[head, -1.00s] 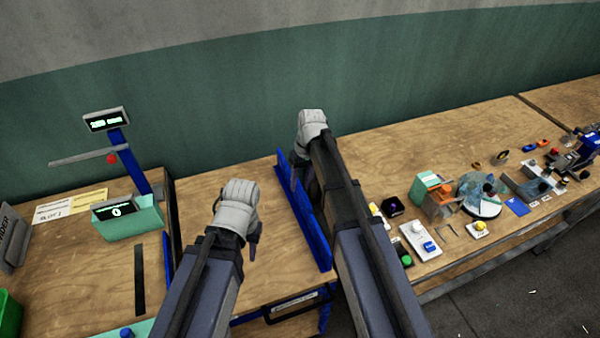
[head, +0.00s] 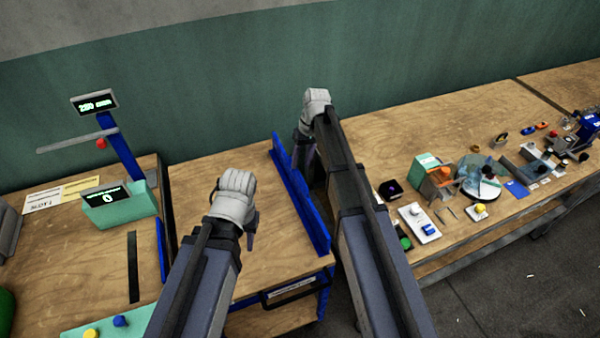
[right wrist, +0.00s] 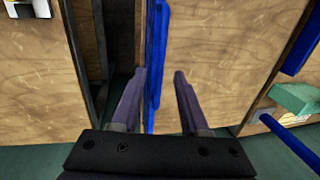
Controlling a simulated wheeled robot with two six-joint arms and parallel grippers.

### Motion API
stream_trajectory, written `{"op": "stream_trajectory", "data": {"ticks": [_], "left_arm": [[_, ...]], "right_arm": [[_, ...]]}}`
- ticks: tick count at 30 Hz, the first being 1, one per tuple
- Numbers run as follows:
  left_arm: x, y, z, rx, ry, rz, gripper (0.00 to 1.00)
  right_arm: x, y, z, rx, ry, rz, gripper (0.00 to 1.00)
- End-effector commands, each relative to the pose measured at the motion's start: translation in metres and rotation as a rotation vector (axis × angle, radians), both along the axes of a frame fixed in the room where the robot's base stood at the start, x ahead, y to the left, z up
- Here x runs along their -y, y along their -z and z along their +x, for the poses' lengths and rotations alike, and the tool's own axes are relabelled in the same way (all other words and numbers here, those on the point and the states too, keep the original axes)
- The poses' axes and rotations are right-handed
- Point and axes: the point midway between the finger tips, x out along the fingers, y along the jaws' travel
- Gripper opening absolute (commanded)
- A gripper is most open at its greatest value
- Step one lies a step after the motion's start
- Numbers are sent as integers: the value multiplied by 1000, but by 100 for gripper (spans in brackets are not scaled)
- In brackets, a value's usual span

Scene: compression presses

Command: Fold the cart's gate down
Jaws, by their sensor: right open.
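The cart (head: 225,160) has a wooden top and stands between two benches. Its gate (head: 312,222), a long blue panel, stands upright along the cart's right edge. In the right wrist view the gate (right wrist: 157,30) shows as a thin blue strip running between my right gripper's open fingers (right wrist: 161,74), nearer the left finger. In the head view my right gripper (head: 304,150) is at the far part of the gate, its fingertips mostly hidden. My left gripper (head: 248,235) hangs over the cart top, left of the gate and apart from it; its finger gap is not clear.
A bench (head: 400,140) with small devices stands on the right, across a narrow dark gap. A left bench (head: 90,235) holds a teal box with a display (head: 122,210). A low blue rail (head: 161,250) runs along the cart's left edge. The cart top is bare.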

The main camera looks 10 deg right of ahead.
Motion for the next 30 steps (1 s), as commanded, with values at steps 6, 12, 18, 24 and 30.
{"op": "stream_trajectory", "data": {"ticks": [6,12,18,24,30], "left_arm": [[0,26,0,0,-1,0,35],[0,26,0,0,-1,0,35],[0,26,0,0,-1,0,35],[0,26,0,0,-1,0,35],[0,26,0,0,-1,0,35]], "right_arm": [[-5,26,-1,0,-1,0,45],[-5,26,-1,0,0,0,45],[-5,26,-1,0,0,0,37],[-5,26,-1,0,0,0,14],[-5,26,-1,0,0,0,0]]}}
